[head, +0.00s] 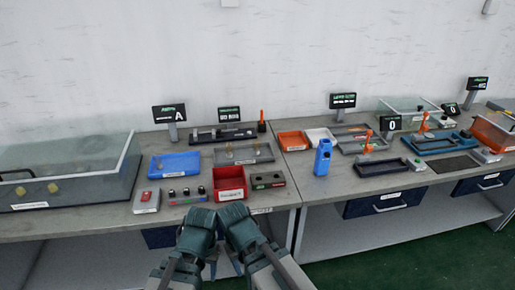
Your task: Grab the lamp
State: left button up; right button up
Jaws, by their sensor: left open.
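A blue upright unit (322,157) with a pale marking stands at the front of the right bench, left of the dark-blue tray; it is the most lamp-like thing in view, but I cannot tell for sure that it is the lamp. My left gripper (212,262) is low at the bottom middle, in front of the left bench, open and well away from the blue unit. My right arm is beside it; its gripper (238,263) is small and partly hidden, and I cannot make out its jaws.
A red bin (230,183), a blue tray (175,163) and a small button panel (187,195) are on the left bench. A clear-lidded case (70,165) fills its left end. Several small displays line the back.

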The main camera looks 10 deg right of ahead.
aim_at(256, 144)
jog(key=i+j, duration=0.45)
jog(key=i+j+z, duration=0.3)
jog(key=j, duration=0.2)
jog(key=z, duration=1.35)
